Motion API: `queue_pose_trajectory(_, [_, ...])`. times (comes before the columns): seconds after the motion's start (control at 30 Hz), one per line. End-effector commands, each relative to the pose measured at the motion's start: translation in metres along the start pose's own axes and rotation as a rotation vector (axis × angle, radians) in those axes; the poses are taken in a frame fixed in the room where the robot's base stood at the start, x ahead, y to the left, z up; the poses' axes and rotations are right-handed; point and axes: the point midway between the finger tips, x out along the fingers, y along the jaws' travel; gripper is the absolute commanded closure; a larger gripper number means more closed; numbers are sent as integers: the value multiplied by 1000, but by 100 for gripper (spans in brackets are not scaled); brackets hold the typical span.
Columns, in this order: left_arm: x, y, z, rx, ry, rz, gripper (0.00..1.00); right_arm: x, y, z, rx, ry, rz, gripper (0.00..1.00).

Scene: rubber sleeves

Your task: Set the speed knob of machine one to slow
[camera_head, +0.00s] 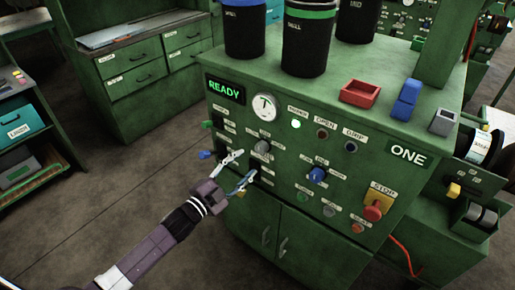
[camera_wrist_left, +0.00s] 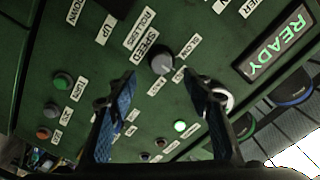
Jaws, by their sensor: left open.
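Machine one is a green cabinet (camera_head: 290,225) with a sloped control panel, a lit READY display (camera_head: 225,89) and an ONE plate (camera_head: 408,154). The grey speed knob (camera_wrist_left: 162,62) sits beside the SPEED label (camera_wrist_left: 145,45) in the left wrist view. In the head view the grey knob (camera_head: 262,146) is just beyond my left gripper (camera_head: 247,163). That gripper is open, and its two blue-padded fingers (camera_wrist_left: 159,75) lie on either side of the knob in the wrist view. I cannot tell whether they touch it, nor which setting it points to. My right gripper is not in view.
A round gauge (camera_head: 264,107), a blue knob (camera_head: 316,174) and a red stop button (camera_head: 373,210) are on the same panel. Dark bins (camera_head: 308,45), a red tray (camera_head: 359,93) and a blue block (camera_head: 405,100) stand on top. Open floor (camera_head: 120,170) lies to the left.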

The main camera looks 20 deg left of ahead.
Motion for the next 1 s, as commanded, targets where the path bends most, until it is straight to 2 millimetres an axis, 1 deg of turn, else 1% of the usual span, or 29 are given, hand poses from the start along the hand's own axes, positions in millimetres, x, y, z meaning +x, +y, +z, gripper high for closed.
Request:
queue_pose_trajectory(0.03, [4, -3, -3, 5, 7, -3, 53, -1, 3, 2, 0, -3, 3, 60])
queue_pose_trajectory(0.2, [25, -4, -4, 4, 8, -5, 53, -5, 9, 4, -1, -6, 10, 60])
queue_pose_trajectory(0.4, [55, -4, -4, 4, 7, -4, 53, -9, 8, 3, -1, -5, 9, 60])
queue_pose_trajectory(0.5, [66, -3, -4, 3, 6, -3, 53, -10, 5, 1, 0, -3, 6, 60])
queue_pose_trajectory(0.7, [76, -2, -2, 3, 4, -2, 53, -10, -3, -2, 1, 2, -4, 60])
queue_pose_trajectory(0.8, [77, -2, -2, 3, 4, -1, 53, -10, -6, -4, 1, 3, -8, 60])
queue_pose_trajectory(0.97, [77, -2, -2, 3, 5, -1, 53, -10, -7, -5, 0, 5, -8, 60])
queue_pose_trajectory(1.0, [77, -2, -2, 3, 4, -1, 58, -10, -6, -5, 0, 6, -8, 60])
